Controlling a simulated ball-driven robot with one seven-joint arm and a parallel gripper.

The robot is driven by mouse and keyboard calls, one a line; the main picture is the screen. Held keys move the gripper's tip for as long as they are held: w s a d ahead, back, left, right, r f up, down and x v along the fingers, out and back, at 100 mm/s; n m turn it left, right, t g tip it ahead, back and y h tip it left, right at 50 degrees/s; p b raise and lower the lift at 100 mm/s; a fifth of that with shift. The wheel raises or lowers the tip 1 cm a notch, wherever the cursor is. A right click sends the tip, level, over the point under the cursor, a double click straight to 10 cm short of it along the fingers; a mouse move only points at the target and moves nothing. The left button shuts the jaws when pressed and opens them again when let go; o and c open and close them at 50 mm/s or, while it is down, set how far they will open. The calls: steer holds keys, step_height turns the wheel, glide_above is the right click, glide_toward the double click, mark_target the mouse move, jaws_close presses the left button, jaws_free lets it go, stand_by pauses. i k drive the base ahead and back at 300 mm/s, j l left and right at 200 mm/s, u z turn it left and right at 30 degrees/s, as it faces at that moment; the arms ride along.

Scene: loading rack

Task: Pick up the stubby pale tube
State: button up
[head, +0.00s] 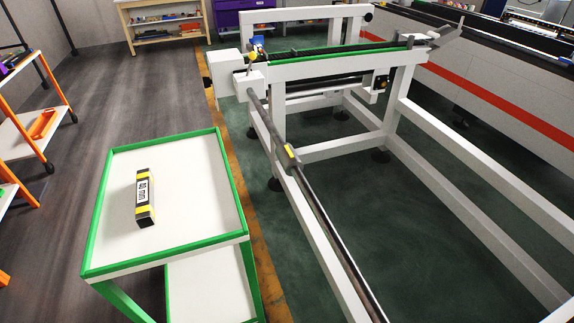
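I cannot make out a stubby pale tube anywhere in the head view. The only thing on the white, green-edged cart top (205,220) is a short block-like item (145,198) with yellow and black ends and a pale label with dark print. It lies left of the middle of the cart top, and I cannot tell if it is a tube. My gripper is not in view.
A white frame rack (327,68) with a long dark rail (318,208) stands right of the cart. An orange shelf unit (30,145) is at the left edge. A workbench (165,22) stands at the back. Dark floor (105,90) is clear between them.

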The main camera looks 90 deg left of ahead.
mark_target(145, 213)
steer(key=k+u, duration=0.1)
steer(key=k, duration=0.5)
steer(key=k+j+u, duration=0.1)
steer(key=k, duration=0.45)
steer(key=u, duration=1.95)
steer(key=l+u, duration=0.4)
steer(key=l, duration=0.45)
steer(key=k+l+u, duration=0.1)
steer(key=l+u, duration=0.25)
steer(key=l, duration=0.45)
steer(key=i+l, duration=0.2)
steer(key=i, duration=0.15)
steer(key=k+j, duration=0.1)
steer(key=k, duration=0.4)
steer(key=k+j, duration=0.1)
steer(key=j, duration=0.35)
steer(key=k+j, duration=0.15)
steer(key=j, duration=0.25)
steer(key=k+j, duration=0.1)
steer(key=j, duration=0.35)
